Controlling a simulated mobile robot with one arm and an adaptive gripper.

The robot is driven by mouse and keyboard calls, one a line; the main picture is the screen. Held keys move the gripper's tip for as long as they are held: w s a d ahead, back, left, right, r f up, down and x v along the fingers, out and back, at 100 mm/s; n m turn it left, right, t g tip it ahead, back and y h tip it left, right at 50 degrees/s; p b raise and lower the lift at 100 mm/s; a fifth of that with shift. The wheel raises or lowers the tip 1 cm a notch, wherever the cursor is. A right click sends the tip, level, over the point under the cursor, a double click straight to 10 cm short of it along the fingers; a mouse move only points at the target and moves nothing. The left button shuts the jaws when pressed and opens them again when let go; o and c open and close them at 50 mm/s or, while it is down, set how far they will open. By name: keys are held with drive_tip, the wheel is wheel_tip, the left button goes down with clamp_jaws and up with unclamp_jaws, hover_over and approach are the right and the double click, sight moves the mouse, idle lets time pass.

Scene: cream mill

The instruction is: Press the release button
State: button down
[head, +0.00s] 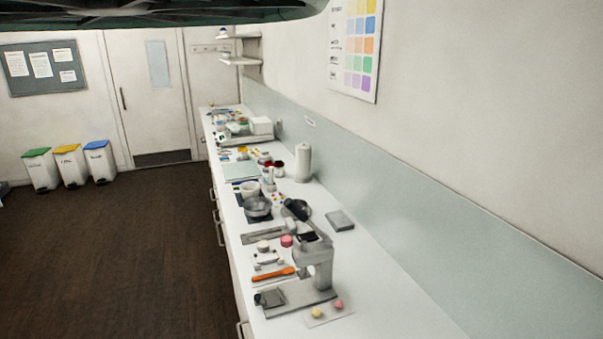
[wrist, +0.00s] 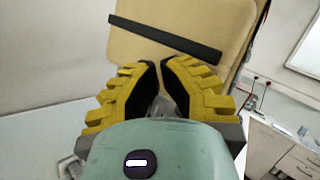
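My gripper (wrist: 161,64) has yellow ridged fingers with black inner faces. In the wrist view its fingertips come almost together, with only a narrow gap and nothing seen between them. I cannot make out the release button for certain. In the head view a grey and white upright machine (head: 318,269) stands on the near part of the counter, with a dark lever-like part at its top. Any small button on it is too small to tell. My gripper does not show in the head view, so its place relative to the machine cannot be told.
A long white counter (head: 375,290) runs along the right wall. It holds a glass or metal bowl (head: 257,207), an orange-handled tool (head: 274,273), a paper roll (head: 303,162) and many small items. Three bins (head: 71,166) stand by the door (head: 148,100).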

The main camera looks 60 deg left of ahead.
drive_tip(key=shift+a, duration=0.1)
drive_tip(key=shift+w+a, duration=0.25)
drive_tip(key=shift+a, duration=0.4)
drive_tip(key=shift+w+a+p, duration=0.1)
drive_tip(key=shift+w+a, duration=0.1)
drive_tip(key=shift+a, duration=0.6)
drive_tip(key=shift+w+a+p, duration=0.1)
drive_tip(key=shift+w+a, duration=0.15)
drive_tip(key=shift+a, duration=0.6)
drive_tip(key=shift+w+a+p, duration=0.1)
drive_tip(key=shift+w+a, duration=0.1)
drive_tip(key=shift+a, duration=0.6)
drive_tip(key=shift+s, duration=0.1)
